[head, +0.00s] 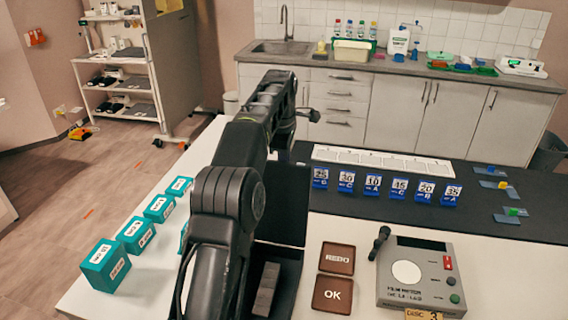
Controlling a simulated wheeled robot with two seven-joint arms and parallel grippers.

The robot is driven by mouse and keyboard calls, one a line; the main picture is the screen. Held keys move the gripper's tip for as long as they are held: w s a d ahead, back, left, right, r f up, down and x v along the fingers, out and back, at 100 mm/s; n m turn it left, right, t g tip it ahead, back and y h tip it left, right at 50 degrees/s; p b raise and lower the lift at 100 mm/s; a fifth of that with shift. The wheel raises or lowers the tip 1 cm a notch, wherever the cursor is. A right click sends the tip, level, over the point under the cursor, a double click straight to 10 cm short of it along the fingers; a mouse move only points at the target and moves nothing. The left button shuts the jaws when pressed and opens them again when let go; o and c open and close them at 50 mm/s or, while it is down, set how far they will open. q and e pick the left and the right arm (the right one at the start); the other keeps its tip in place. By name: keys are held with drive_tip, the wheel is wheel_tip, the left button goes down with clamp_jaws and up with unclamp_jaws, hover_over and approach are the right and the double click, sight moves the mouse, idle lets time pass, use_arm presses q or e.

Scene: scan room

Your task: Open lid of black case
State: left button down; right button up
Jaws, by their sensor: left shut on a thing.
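The black case stands at the front middle of the table, partly hidden behind my left arm. Its lid (284,205) stands raised at the back, and the dark open base (287,284) lies in front of it with a grey block (267,286) inside. My left gripper (286,146) is at the top of the lid, shut on it as far as I can see; the arm hides part of the contact. My right gripper is not in view.
Teal boxes (107,265) stand at the left. Brown REDO (337,258) and OK (333,294) plates and a grey meter device (421,276) lie right of the case. Several blue number cards (372,185) stand on the black mat (400,220) behind. A white strip (383,163) lies beyond them.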

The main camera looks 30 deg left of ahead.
use_arm(q)
drive_tip(key=shift+a+r, duration=0.15)
drive_tip(key=shift+r, duration=0.1)
drive_tip(key=c, duration=1.7)
unclamp_jaws()
drive_tip(key=shift+o, duration=1)
drive_tip(key=shift+f, duration=0.1)
drive_tip(key=shift+s, duration=0.1)
